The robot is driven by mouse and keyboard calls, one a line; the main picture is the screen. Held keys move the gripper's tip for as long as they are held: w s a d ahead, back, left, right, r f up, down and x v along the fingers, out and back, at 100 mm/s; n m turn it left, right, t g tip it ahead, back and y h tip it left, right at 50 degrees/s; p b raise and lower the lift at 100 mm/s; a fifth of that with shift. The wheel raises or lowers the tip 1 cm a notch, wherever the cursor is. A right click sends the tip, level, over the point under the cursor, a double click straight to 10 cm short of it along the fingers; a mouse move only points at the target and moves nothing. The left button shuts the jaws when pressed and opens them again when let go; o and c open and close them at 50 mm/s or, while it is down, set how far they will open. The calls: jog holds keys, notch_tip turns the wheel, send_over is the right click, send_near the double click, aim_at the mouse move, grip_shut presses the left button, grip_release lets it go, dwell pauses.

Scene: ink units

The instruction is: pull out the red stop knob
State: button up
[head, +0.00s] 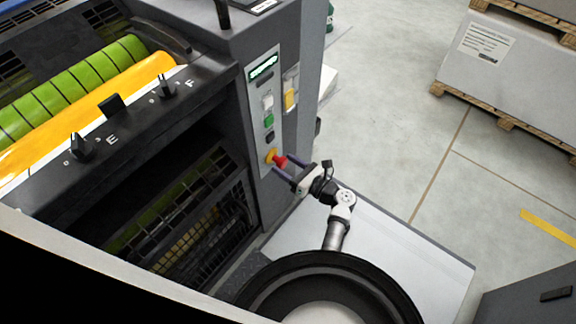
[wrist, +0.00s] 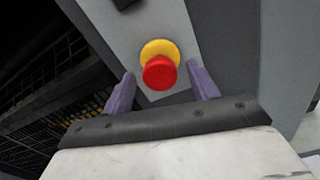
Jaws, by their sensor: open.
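The red stop knob (head: 279,161) sits on a yellow collar (head: 270,155) near the bottom of the light control strip on the press. In the wrist view the red knob (wrist: 160,73) is ahead of my gripper (wrist: 162,86), between the lines of its two purple fingers, with the yellow collar (wrist: 158,48) behind it. My gripper (head: 281,168) is open, with one finger on each side of the knob in the picture. I see no finger touching the knob. How far the fingertips reach along the knob is hard to tell.
Above the knob are a green button (head: 269,120), a white button (head: 267,102) and a small display (head: 263,68). The press has a yellow roller (head: 100,105) and levers at left. A pale platform (head: 390,250) lies below my arm. Open floor (head: 390,110) is at right.

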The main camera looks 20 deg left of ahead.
jog(key=shift+d, duration=0.1)
jog(key=b+v, duration=0.1)
jog(key=v, duration=1.2)
jog(key=shift+s+d, duration=0.15)
jog(key=shift+d, duration=0.15)
